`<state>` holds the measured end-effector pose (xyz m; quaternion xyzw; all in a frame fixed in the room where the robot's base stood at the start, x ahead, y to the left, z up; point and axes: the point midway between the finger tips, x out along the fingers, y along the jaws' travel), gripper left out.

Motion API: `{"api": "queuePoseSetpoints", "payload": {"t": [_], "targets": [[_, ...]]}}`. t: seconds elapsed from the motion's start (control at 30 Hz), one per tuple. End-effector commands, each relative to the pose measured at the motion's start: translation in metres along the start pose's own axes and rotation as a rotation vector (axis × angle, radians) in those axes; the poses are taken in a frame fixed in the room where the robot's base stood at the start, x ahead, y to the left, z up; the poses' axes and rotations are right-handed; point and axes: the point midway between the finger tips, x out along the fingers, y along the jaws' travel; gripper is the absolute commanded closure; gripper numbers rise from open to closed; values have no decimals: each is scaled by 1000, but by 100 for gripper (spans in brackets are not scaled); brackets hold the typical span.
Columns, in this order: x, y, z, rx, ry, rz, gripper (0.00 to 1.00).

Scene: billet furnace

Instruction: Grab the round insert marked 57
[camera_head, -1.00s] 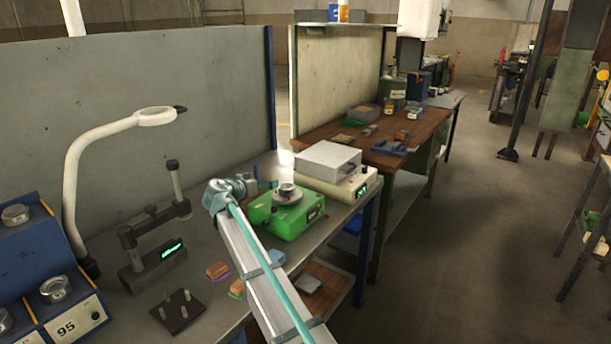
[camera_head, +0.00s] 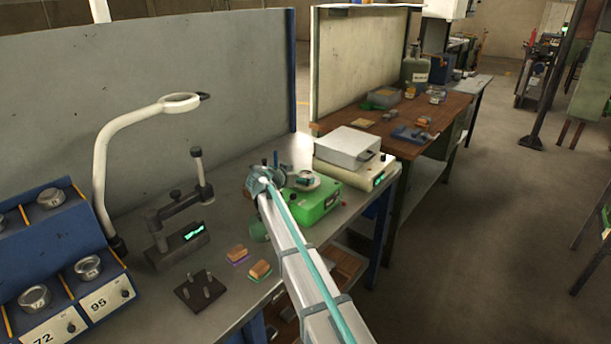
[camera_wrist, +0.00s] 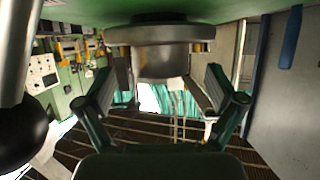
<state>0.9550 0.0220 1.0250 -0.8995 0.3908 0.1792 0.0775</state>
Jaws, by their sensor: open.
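A round metal insert (camera_head: 305,177) sits on the round plate on top of the green device (camera_head: 319,205). No number is legible on it. In the wrist view, which looks upside down, what seems to be the same insert (camera_wrist: 160,63) hangs below a dark round plate (camera_wrist: 160,33). My gripper (camera_head: 279,177) is beside the insert, on its left in the head view. In the wrist view my gripper (camera_wrist: 163,92) is open, with one finger on each side of the insert and gaps visible. I see no label 57.
A blue rack (camera_head: 45,240) at the left holds several round metal pieces, with labels 72 and 95. A magnifier lamp (camera_head: 98,175), a dark stand (camera_head: 178,248) and a pegged block (camera_head: 200,292) stand on the bench. A pale box device (camera_head: 352,160) is right of the green device.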

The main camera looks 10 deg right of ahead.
Motion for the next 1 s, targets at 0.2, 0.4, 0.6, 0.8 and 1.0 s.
{"api": "queuePoseSetpoints", "payload": {"t": [0.2, 0.4, 0.6, 0.8, 1.0], "targets": [[28, -1, -3, 1, 0, 0, 7], [32, 0, -1, 1, 0, -1, 7], [32, 0, -1, 1, 0, -1, 28], [32, 0, -1, 0, 0, -1, 62], [32, 0, -1, 0, 0, -1, 95]]}}
